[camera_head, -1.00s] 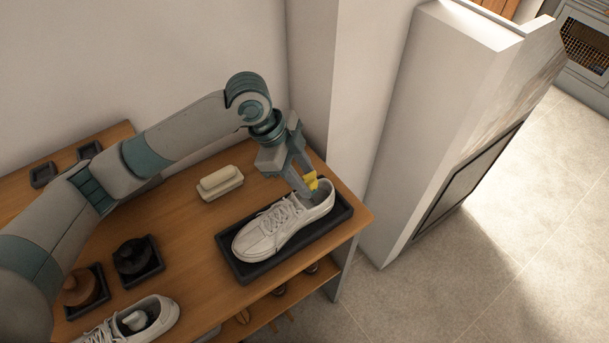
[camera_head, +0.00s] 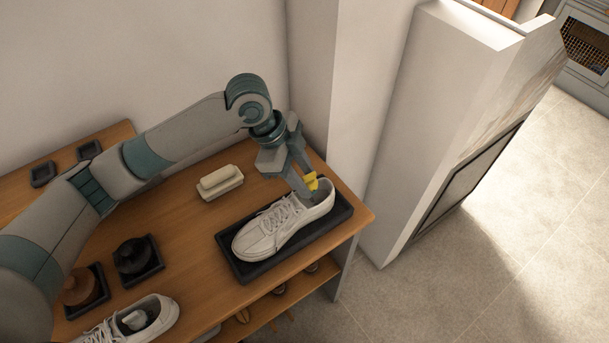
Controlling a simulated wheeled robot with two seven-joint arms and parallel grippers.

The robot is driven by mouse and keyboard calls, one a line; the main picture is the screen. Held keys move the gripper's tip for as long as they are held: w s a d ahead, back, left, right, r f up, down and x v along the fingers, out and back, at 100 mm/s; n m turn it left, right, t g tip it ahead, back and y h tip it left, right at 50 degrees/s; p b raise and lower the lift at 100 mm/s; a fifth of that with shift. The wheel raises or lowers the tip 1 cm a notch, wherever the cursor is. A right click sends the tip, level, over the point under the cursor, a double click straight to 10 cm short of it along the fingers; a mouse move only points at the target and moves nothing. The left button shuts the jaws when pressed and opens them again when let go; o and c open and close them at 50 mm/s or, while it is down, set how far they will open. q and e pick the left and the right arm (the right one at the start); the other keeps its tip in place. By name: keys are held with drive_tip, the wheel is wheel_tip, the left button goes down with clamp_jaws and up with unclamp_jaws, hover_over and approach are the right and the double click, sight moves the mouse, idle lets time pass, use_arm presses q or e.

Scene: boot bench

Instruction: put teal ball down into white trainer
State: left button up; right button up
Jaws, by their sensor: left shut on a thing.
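A white trainer (camera_head: 265,236) with laces sits in a dark tray (camera_head: 238,270) at the bench's right end, its opening toward the upper right. My left gripper (camera_head: 310,190) points down at the trainer's opening, its fingertips at or just inside the collar. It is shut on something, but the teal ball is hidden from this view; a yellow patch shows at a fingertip. A second white trainer (camera_head: 150,318) lies at the bottom left with a pale object (camera_head: 136,320) in its opening. My right gripper is not in view.
On the wooden bench (camera_head: 195,235) are a cream block-like brush (camera_head: 219,182), a black round item (camera_head: 134,257) and a brown one (camera_head: 80,288) in small dark trays. A wall and white pillar (camera_head: 440,120) stand close behind and right of the gripper.

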use_arm(q)
drive_tip(key=shift+f, duration=0.2)
idle(0.6)
drive_tip(key=shift+f+b, duration=0.4)
drive_tip(key=shift+f, duration=0.95)
drive_tip(key=o, duration=1)
drive_tip(key=shift+s+f, duration=0.1)
drive_tip(key=shift+f, duration=0.05)
wheel_tip(320, 180, up, 7)
drive_tip(key=p, duration=0.7)
drive_tip(key=shift+r, duration=1.1)
